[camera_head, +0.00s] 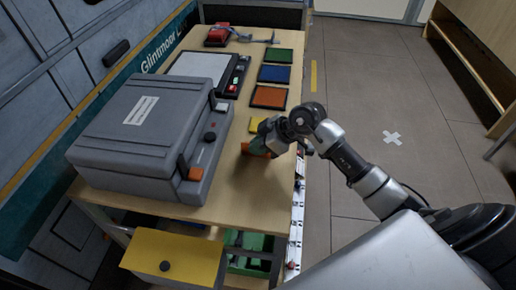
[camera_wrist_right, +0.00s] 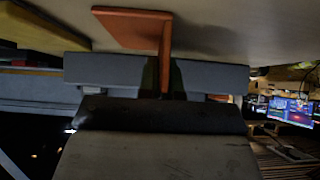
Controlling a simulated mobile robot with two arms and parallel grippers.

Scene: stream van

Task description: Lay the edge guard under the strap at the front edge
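The edge guard (camera_head: 257,148) is a small orange L-shaped piece near the right edge of the wooden table. In the right wrist view, one thin flange of the edge guard (camera_wrist_right: 135,27) stands between the finger pads of my right gripper (camera_wrist_right: 165,78), and the pads close on it from both sides. In the head view my right gripper (camera_head: 274,137) is low over the table; I cannot tell whether the guard touches the surface. A blue-grey strap (camera_head: 258,39) lies at the table's far end beside a red block (camera_head: 219,34). My left gripper is not in view.
A large grey case (camera_head: 140,135) with an orange latch fills the table's left side. Green (camera_head: 279,56), blue (camera_head: 275,75) and orange (camera_head: 269,97) pads line the right side of the table (camera_head: 240,190). A yellow drawer (camera_head: 172,258) stands out below.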

